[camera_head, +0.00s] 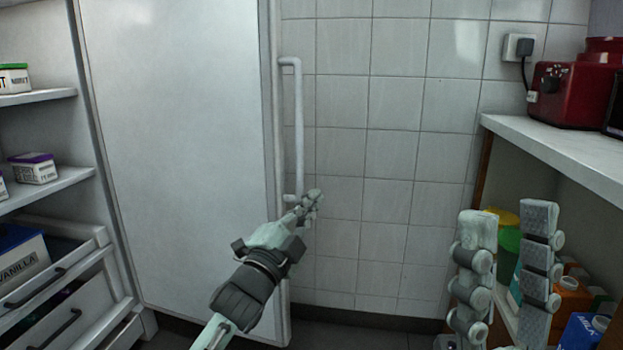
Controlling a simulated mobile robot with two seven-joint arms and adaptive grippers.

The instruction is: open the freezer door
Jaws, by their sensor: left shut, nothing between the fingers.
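The freezer door (180,150) is a large white panel that stands swung out, with what looks like its inner face in view. Its upright white handle (298,120) sticks out past the door's right edge. My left gripper (311,200) is shut and empty, at the lower end of the handle. I cannot tell whether it touches the handle. My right gripper (508,216) is open and empty at the lower right, fingers upward, well away from the door.
Left of the door are white shelves (40,96) with small boxes and pulled-out drawers (80,318), one holding a vanilla box (22,262). A counter (560,150) with a red appliance (572,95) stands at right, cartons and bottles below. A tiled wall (395,150) lies behind.

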